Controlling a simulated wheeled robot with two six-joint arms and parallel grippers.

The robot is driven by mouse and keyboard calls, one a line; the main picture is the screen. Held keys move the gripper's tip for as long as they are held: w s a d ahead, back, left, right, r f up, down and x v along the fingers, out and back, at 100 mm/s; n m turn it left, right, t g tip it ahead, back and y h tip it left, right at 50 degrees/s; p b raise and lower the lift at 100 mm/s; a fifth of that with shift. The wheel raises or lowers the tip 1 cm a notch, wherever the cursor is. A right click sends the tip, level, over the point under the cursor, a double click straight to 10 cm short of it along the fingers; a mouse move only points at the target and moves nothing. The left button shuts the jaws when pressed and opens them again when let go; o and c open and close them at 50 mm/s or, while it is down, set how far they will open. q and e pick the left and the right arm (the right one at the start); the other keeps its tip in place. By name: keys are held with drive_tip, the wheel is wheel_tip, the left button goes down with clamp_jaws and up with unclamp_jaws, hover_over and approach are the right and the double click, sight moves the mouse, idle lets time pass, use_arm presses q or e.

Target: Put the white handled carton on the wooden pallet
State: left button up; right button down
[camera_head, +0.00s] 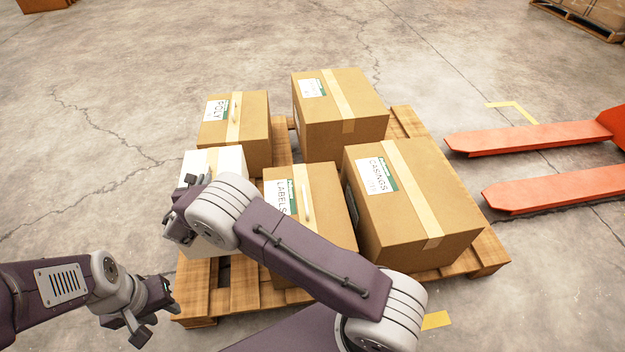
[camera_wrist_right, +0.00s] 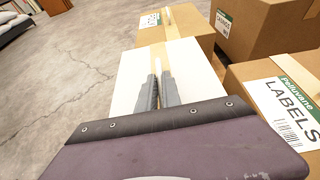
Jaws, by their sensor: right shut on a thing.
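The white handled carton (camera_head: 216,158) is at the left side of the wooden pallet (camera_head: 230,300), in front of one brown box and beside another. I cannot tell whether it touches the slats, as my right arm covers its lower part. In the right wrist view, the carton (camera_wrist_right: 128,85) has a tan tape strip and a pale handle on top. My right gripper (camera_head: 192,181) is over the carton, its two fingers (camera_wrist_right: 157,90) close together on the handle. My left gripper (camera_head: 155,315) is open and empty, left of the pallet's front corner.
Brown boxes stand on the pallet: one behind the carton (camera_head: 248,130), a LABELS box (camera_head: 325,195) to its right, a CASINGS box (camera_head: 420,200) and a back box (camera_head: 345,110). Orange forks (camera_head: 540,137) lie to the right. The floor at left is clear.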

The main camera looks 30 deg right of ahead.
drive_tip(key=shift+r, duration=0.2)
wheel_tip(320, 180, down, 10)
drive_tip(key=b, duration=0.6)
drive_tip(key=shift+b, duration=0.3)
drive_tip(key=c, duration=1.9)
unclamp_jaws()
drive_tip(key=shift+f, duration=0.3)
drive_tip(key=shift+c, duration=0.2)
drive_tip(key=o, duration=0.4)
drive_tip(key=shift+r, duration=0.1)
drive_tip(key=shift+r, duration=0.15)
drive_tip(key=shift+s, duration=0.1)
